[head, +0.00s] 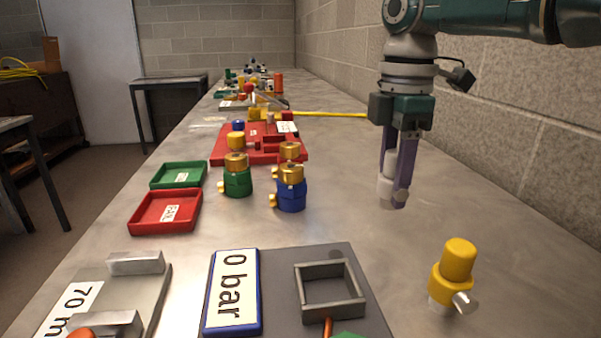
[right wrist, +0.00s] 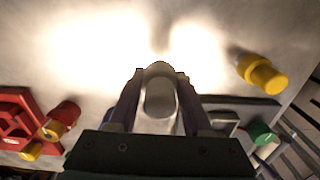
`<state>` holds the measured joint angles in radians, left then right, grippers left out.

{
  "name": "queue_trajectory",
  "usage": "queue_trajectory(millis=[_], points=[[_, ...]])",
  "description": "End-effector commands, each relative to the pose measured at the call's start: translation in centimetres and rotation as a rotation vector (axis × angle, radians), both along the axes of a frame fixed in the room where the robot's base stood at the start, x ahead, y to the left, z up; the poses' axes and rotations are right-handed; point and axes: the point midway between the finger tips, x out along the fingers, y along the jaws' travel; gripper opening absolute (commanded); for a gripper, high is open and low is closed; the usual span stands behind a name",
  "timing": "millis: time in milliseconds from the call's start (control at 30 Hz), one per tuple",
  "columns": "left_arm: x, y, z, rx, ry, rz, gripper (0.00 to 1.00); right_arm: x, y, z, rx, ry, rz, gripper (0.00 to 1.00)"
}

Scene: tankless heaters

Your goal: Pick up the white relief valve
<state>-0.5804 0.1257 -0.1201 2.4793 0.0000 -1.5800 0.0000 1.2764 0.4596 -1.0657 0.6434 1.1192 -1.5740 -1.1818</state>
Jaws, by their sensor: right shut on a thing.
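My right gripper (head: 394,196) points down and is shut on the white relief valve (head: 386,187), holding it above the metal bench. The purple fingers partly cover the valve in the head view. In the right wrist view the pale rounded valve (right wrist: 160,98) sits between the two fingers of the right gripper (right wrist: 160,85). My left gripper is in neither view.
A yellow valve (head: 457,262) stands at the front right. Green (head: 237,182) and blue (head: 291,193) valves stand mid-bench, near green (head: 160,184) and red (head: 140,222) trays. A "0 bar" plate (head: 232,292) lies in front. Bench around the gripper is clear.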

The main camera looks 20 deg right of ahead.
Motion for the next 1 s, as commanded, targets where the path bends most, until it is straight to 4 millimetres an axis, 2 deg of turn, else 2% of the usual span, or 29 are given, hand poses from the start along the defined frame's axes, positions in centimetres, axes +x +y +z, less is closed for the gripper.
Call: queue_trajectory(millis=[33,200,400,500,700,1000], points=[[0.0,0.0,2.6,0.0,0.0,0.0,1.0,0.0,0.1,2.5,0.001,0.0,0.0,0.0],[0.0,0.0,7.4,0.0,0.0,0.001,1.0,0.1,0.0,7.3,0.002,-0.002,0.0,0.0],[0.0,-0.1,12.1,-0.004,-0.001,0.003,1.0,0.0,0.0,11.9,0.001,0.0,0.0,0.0],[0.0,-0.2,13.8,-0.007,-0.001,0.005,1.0,0.0,0.0,13.5,0.001,0.0,0.0,0.0],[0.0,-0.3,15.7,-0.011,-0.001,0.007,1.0,0.0,0.0,15.5,0.001,0.0,0.001,0.0],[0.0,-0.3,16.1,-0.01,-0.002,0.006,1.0,0.3,0.6,16.6,0.0,-0.003,-0.038,0.0]])
